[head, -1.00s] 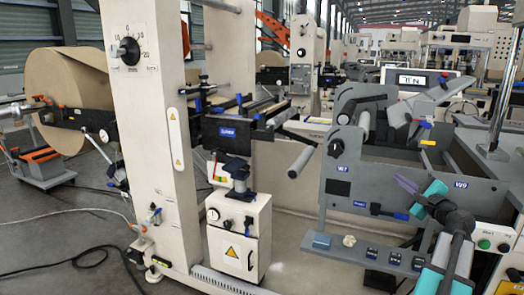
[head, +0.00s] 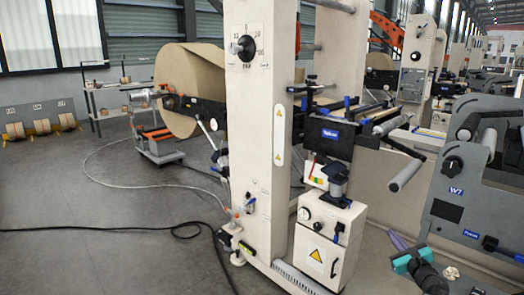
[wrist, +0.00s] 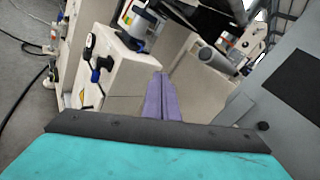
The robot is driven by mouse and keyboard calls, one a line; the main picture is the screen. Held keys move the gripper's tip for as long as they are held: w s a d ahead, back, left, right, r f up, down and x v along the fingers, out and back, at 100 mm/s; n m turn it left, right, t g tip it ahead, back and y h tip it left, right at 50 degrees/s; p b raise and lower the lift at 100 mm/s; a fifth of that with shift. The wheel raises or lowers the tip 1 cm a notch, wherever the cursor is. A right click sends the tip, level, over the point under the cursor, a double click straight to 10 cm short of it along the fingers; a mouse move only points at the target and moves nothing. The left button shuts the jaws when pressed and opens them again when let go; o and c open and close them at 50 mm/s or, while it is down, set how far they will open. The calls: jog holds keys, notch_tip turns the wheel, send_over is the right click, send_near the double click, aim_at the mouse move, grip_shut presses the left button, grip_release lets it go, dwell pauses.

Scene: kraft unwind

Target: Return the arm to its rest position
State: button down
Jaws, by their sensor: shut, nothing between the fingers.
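My gripper (head: 397,241) shows at the lower right of the head view, its purple fingers pointing up and left from a teal and black wrist. In the wrist view its two purple fingers (wrist: 160,98) lie side by side, closed together with nothing between them. The fingertips appear in front of the cream machine's lower front, apart from it as far as I can tell. Most of my arm is outside the head view.
A cream machine frame (head: 262,130) stands in the middle, with a cream cabinet (head: 325,243) at its foot. A kraft roll (head: 190,88) is behind it. A grey machine panel (head: 458,200) is close on the right. A black cable (head: 110,230) crosses the open floor at left.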

jog(key=a+f+m+g+h, duration=0.15)
jog(key=a+f+m, duration=0.45)
jog(key=a+f, duration=0.6)
jog(key=a+f+m+g, duration=0.3)
jog(key=a+f+m, duration=0.3)
jog(key=a+f, duration=0.7)
jog(key=s+a+f+m+g, duration=0.35)
jog(key=s+f, duration=0.25)
jog(key=f, duration=0.2)
jog(key=s+a+f+m+g, duration=0.2)
jog(key=s+f+m, duration=0.3)
jog(key=s+f, duration=0.3)
jog(key=s+a+f+m+g, duration=0.2)
jog(key=s+f+m+g, duration=0.25)
jog(key=s, duration=0.45)
jog(key=s+a+f+m+g, duration=0.1)
jog(key=s+f+m+g, duration=0.3)
jog(key=s, duration=0.5)
jog(key=s+a+r+m+g+y, duration=0.2)
jog(key=s+a+m+g, duration=0.15)
jog(key=s+m, duration=0.75)
notch_tip(320, 180, up, 13)
jog(key=s+g+p, duration=0.1)
jog(key=s+p, duration=0.1)
jog(key=p, duration=1)
jog(key=shift+a+p, duration=0.15)
jog(key=shift+p, duration=0.15)
jog(key=shift+r, duration=0.1)
